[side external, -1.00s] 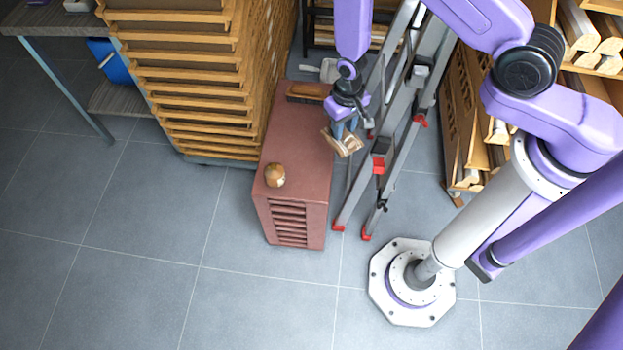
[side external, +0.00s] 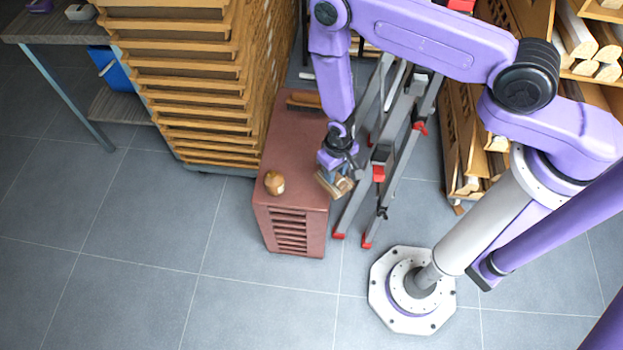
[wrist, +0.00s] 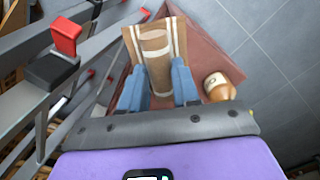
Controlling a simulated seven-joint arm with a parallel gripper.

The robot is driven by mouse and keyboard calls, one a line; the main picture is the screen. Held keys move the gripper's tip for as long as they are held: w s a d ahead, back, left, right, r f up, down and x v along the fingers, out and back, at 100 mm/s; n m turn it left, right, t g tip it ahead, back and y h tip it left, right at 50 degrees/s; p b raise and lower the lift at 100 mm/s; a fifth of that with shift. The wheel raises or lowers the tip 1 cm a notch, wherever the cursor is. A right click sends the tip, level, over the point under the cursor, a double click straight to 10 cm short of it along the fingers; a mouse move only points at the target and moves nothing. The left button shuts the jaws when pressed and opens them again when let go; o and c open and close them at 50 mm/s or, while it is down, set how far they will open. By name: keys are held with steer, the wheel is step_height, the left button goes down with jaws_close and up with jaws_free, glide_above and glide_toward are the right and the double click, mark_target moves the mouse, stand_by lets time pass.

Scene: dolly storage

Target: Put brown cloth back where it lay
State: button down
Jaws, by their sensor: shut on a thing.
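The brown cloth (side external: 338,185), tan with pale stripes, is held in my gripper (side external: 330,172) above the right edge of the reddish-brown cabinet (side external: 290,151). In the wrist view the cloth (wrist: 156,55) looks bunched into a roll between the two blue fingers of my gripper (wrist: 158,88), with striped parts spreading on both sides. The cabinet top (wrist: 205,55) shows beyond and below it. I cannot tell how high the cloth hangs over the top.
A round brown object with a pale patch (side external: 274,183) stands on the cabinet's near end; it also shows in the wrist view (wrist: 219,86). A brush (side external: 304,101) lies at the far end. A folded ladder (side external: 395,140) stands close on the right. Stacked wooden trays (side external: 190,85) stand left.

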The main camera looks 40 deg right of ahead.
steer(key=w+a+f, duration=0.1)
steer(key=w+f, duration=0.1)
steer(key=w+a+f, duration=0.1)
steer(key=w+f, duration=0.1)
steer(key=w+a+f, duration=0.1)
steer(key=w+f, duration=0.1)
steer(key=f, duration=0.1)
steer(key=shift+w, duration=0.25)
steer(key=shift+f, duration=1.5)
steer(key=c, duration=0.8)
jaws_free()
steer(key=shift+f, duration=0.1)
step_height(320, 180, up, 12)
steer(key=shift+r, duration=0.15)
